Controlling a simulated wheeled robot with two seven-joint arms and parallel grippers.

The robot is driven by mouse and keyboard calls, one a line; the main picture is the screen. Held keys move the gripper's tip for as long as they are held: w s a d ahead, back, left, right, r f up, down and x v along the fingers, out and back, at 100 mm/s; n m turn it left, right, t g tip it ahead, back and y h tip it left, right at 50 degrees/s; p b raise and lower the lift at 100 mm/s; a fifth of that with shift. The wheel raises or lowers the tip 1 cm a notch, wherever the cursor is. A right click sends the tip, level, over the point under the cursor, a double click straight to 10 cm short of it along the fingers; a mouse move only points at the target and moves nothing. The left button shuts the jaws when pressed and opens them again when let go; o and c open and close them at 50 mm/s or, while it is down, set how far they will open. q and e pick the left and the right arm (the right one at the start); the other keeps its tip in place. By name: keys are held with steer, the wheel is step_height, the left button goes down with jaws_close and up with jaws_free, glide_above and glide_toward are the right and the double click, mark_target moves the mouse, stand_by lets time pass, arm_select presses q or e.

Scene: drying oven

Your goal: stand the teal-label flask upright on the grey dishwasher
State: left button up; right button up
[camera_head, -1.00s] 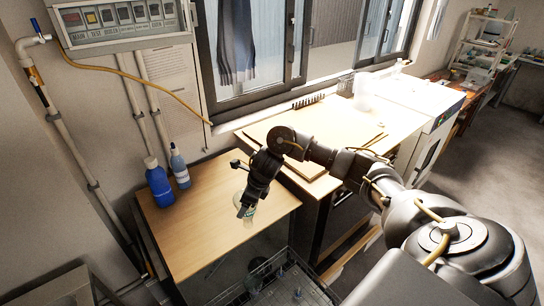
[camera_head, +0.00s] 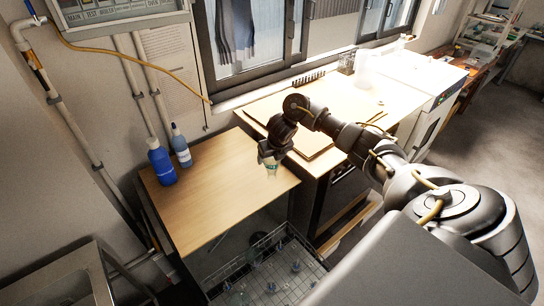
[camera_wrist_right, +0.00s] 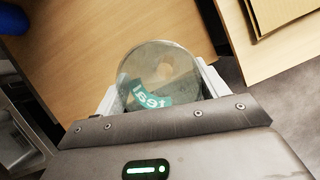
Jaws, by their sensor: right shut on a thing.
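My right gripper (camera_head: 270,160) is shut on the teal-label flask (camera_head: 271,171). In the head view the flask is small, near the right edge of the wooden top. In the right wrist view the clear round flask (camera_wrist_right: 163,62) sits between the pale fingers, and its teal label (camera_wrist_right: 150,92) faces the camera. The flask appears to be held above the wooden surface; its exact height and tilt are unclear. A wire rack (camera_head: 287,239) with glassware is low at the bottom; I cannot tell whether it belongs to the grey dishwasher. My left gripper is out of view.
The wooden top (camera_head: 205,215) is mostly clear. A blue bottle (camera_head: 161,165) and a paler blue bottle (camera_head: 181,150) stand at its back left. A metal basin-like unit (camera_head: 65,275) is at lower left. A second counter with boards (camera_head: 310,140) lies to the right.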

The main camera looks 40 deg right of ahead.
step_height(320, 180, down, 6)
steer(key=b, duration=0.5)
steer(key=shift+f, duration=0.2)
steer(key=shift+f+b, duration=0.25)
steer(key=shift+b, duration=0.2)
steer(key=o, duration=1.1)
steer(key=p+v, duration=0.3)
steer(key=v, duration=0.6)
steer(key=shift+a+r, duration=0.1)
steer(key=shift+r, duration=0.3)
steer(key=shift+s+r+p, duration=0.3)
steer(key=shift+r+p, duration=0.05)
steer(key=shift+r, duration=0.1)
steer(key=shift+a, duration=0.15)
